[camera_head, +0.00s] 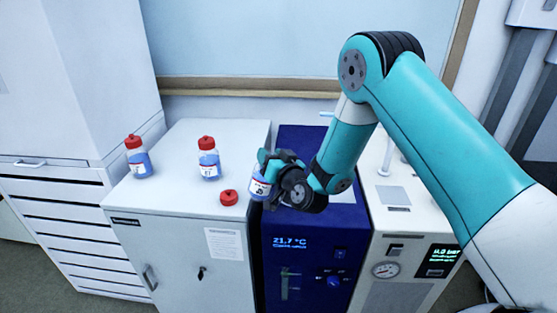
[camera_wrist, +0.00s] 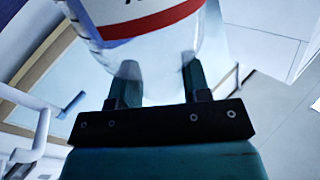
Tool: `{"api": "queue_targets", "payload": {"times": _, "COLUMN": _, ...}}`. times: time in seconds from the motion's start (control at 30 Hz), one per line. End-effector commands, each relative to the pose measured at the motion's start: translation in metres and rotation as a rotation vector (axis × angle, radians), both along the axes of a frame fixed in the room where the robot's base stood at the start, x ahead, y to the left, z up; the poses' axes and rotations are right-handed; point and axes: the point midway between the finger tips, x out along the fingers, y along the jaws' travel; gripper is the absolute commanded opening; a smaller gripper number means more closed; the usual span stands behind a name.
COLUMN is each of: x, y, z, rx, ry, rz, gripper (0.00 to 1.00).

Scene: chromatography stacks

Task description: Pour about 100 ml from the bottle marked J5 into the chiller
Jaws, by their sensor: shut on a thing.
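My gripper (camera_head: 266,165) is shut on an uncapped bottle (camera_head: 260,186) with a white label and blue liquid. It holds the bottle near the left edge of the dark blue chiller (camera_head: 318,222), whose display reads 21.7 °C. In the wrist view the fingers (camera_wrist: 160,85) grip the clear bottle (camera_wrist: 150,45), which has a red-banded label; its marking is mostly cut off and I cannot read it. A loose red cap (camera_head: 229,197) lies on the grey cabinet top. The chiller's opening is hidden behind my arm.
Two red-capped bottles with blue liquid stand on the grey cabinet (camera_head: 165,200): one at the left (camera_head: 139,158), one in the middle (camera_head: 209,160). A wall rail (camera_head: 240,87) runs behind.

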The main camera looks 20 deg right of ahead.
Motion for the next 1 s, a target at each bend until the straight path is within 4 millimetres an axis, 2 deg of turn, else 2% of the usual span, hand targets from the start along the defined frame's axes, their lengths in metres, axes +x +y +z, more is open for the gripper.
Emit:
{"api": "queue_targets", "payload": {"times": 0.1, "x": 0.0, "y": 0.006, "z": 0.001, "rx": 0.039, "ry": 0.002, "rz": 0.014, "gripper": 0.0}}
{"api": "queue_targets", "payload": {"times": 0.37, "x": -0.001, "y": 0.005, "z": 0.002, "rx": 0.039, "ry": 0.002, "rz": 0.013, "gripper": 0.0}}
{"api": "queue_targets", "payload": {"times": 1.0, "x": 0.001, "y": -0.008, "z": -0.004, "rx": 0.124, "ry": 0.017, "rz": 0.005, "gripper": 0.0}}
